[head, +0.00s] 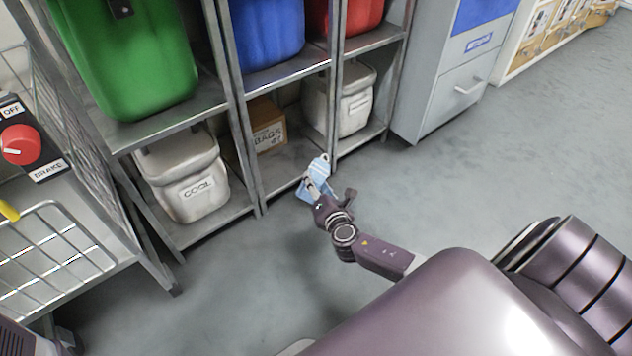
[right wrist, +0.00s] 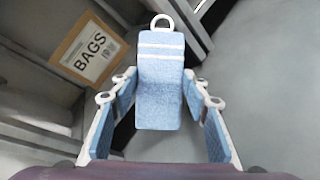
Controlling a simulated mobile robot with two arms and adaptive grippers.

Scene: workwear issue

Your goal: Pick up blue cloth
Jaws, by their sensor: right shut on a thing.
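The blue cloth (head: 318,168) is light blue with white stripes and a pale loop at its top end. My right gripper (head: 317,186) is shut on it, in front of the lower shelf and above the floor. In the right wrist view the cloth (right wrist: 160,92) hangs straight in the middle, its loop pointing up and away. Blue, white-edged panels with small rings flank it on both sides; I cannot tell whether they are cloth or finger parts. My left gripper is not clearly seen.
A metal shelf rack (head: 243,110) holds green (head: 130,60), blue (head: 268,35) and red bins above pale coolers (head: 185,180) and a cardboard BAGS box (head: 266,125). A wire cage with a red knob (head: 20,145) stands left. A grey cabinet (head: 450,85) stands right. Floor right is clear.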

